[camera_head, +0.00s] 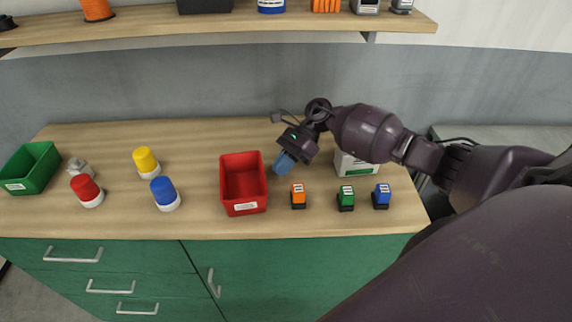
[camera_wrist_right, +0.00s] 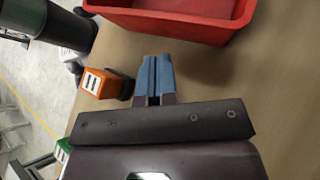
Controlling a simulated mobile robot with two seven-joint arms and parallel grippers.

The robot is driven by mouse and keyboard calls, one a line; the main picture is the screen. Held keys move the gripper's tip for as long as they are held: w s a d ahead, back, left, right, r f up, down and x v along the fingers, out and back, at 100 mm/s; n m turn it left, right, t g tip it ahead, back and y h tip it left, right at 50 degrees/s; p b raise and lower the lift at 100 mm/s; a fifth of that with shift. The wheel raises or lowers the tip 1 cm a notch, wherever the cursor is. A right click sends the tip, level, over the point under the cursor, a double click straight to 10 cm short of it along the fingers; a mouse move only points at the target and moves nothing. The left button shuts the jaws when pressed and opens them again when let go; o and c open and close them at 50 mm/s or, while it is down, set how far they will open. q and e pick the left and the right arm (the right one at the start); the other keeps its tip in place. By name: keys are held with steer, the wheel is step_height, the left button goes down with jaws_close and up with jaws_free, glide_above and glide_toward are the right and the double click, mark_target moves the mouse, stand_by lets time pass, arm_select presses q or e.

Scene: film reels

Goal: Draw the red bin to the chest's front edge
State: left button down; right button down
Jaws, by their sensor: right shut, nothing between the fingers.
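The red bin (camera_head: 243,210) is an open, empty-looking box with a white label on its front wall. It stands on the wooden top of the green chest (camera_head: 140,222), close to the front edge. In the right wrist view the bin (camera_wrist_right: 170,20) is at the top, beyond the fingertips. My right gripper (camera_head: 281,165) is just right of the bin, with its blue fingers pointing down and left. In the right wrist view its fingers (camera_wrist_right: 157,75) are together, with nothing between them and a gap to the bin. My left gripper is not in view.
An orange stamp (camera_head: 298,195) stands right of the bin, with green (camera_head: 346,197) and blue (camera_head: 381,196) ones beyond. A white box (camera_head: 356,170) is behind them. Left are blue (camera_head: 164,192), yellow (camera_head: 146,161) and red (camera_head: 85,188) capped jars and a green bin (camera_head: 38,160). A shelf (camera_head: 210,24) hangs above.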

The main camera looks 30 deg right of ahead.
steer(key=shift+w+a+b, duration=0.15)
steer(key=shift+w+a, duration=0.05)
steer(key=shift+a, duration=0.65)
steer(key=shift+w+a+b, duration=0.15)
steer(key=shift+w+a, duration=0.05)
steer(key=shift+a, duration=0.65)
steer(key=shift+s+d+r, duration=0.2)
steer(key=shift+d+r, duration=0.3)
steer(key=shift+d, duration=0.3)
steer(key=shift+s+d+r, duration=0.2)
steer(key=shift+d+r, duration=0.3)
steer(key=shift+d, duration=0.35)
steer(key=shift+s+d+r, duration=0.2)
steer(key=shift+d+r, duration=0.3)
steer(key=shift+d, duration=0.3)
